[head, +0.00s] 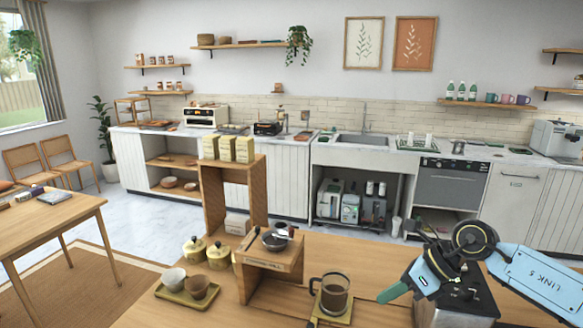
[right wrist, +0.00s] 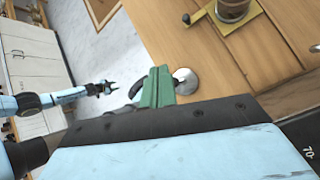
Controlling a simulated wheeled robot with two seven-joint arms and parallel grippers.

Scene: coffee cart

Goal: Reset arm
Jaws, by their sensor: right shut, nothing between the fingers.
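My right arm comes in from the right in the head view. Its gripper (head: 398,290) has green fingers and is above the wooden counter, to the right of the glass mug. In the right wrist view the green fingers (right wrist: 156,86) are together with nothing between them. Another pale blue arm of mine shows at the left of the right wrist view; its small dark gripper (right wrist: 106,88) appears clear of the counter, too small to judge its jaws. The left gripper is not visible in the head view.
A glass mug of dark liquid (head: 335,295) stands on a small tray. A metal-sided box (head: 465,305) is beneath my right arm. A round metal piece (right wrist: 186,80) lies by the green fingers.

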